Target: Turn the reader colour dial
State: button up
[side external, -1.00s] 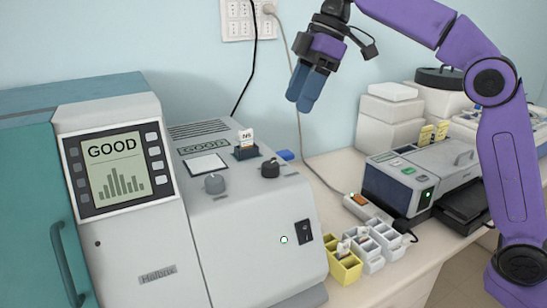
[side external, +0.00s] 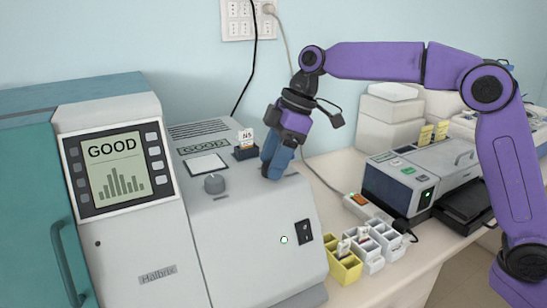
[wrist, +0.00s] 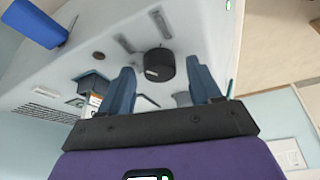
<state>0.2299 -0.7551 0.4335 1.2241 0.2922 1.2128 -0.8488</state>
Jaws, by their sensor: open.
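The reader (side external: 245,225) is a grey machine with a screen reading GOOD (side external: 112,165). Its grey dial (side external: 214,184) stands on the sloped top. A black dial (wrist: 159,65) shows in the wrist view between my two open blue fingers, apart from both. In the side view my gripper (side external: 270,172) points down over the black dial's place and hides it. Which of the two dials is the colour dial I cannot tell. My gripper also shows in the wrist view (wrist: 163,80), with nothing held.
A slide labelled N5 (side external: 246,136) stands in a black holder (side external: 246,152) close left of my gripper. A blue object (wrist: 36,22) lies on the other side. Yellow (side external: 345,268) and white racks stand right of the reader, before another device (side external: 405,180).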

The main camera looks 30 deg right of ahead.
jog(key=c, duration=1)
jog(key=shift+m, duration=0.3)
jog(key=m+t, duration=0.1)
jog(key=m, duration=0.1)
jog(key=m+t+h, duration=0.1)
jog(key=m, duration=0.2)
jog(key=shift+s+a, duration=0.15)
jog(key=shift+a, duration=0.05)
jog(key=m+h, duration=0.1)
jog(key=m, duration=0.2)
jog(key=m+t+h, duration=0.1)
jog(key=m, duration=0.2)
jog(key=shift+a, duration=0.1)
jog(key=shift+m, duration=0.3)
jog(key=o, duration=1)
